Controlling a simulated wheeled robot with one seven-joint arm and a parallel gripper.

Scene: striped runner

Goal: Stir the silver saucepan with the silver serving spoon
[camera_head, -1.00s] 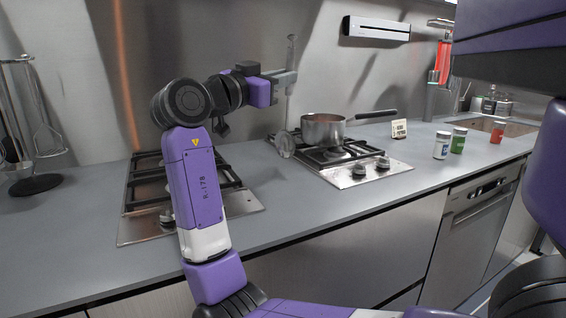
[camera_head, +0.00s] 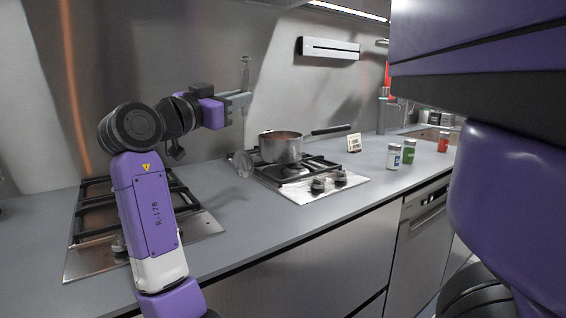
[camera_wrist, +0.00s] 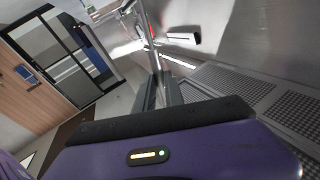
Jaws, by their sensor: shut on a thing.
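The silver saucepan (camera_head: 281,149) stands on the right-hand hob with its dark handle pointing right. Something reddish-brown shows inside it. My gripper (camera_head: 240,98) is shut on the silver serving spoon (camera_head: 245,128), left of the saucepan and above its rim height. The spoon hangs nearly upright, its round bowl low and its handle end above the jaws. The bowl (camera_head: 243,164) appears left of the pan, outside it. In the wrist view the spoon's shaft (camera_wrist: 150,32) rises between the jaws (camera_wrist: 160,90).
The right hob (camera_head: 330,190) has two knobs at its front. A second hob (camera_head: 85,235) lies below my arm. A small card (camera_head: 354,142) and jars, white (camera_head: 394,156), green (camera_head: 409,151) and red (camera_head: 443,142), stand to the right. Bare counter (camera_head: 215,180) lies between the hobs.

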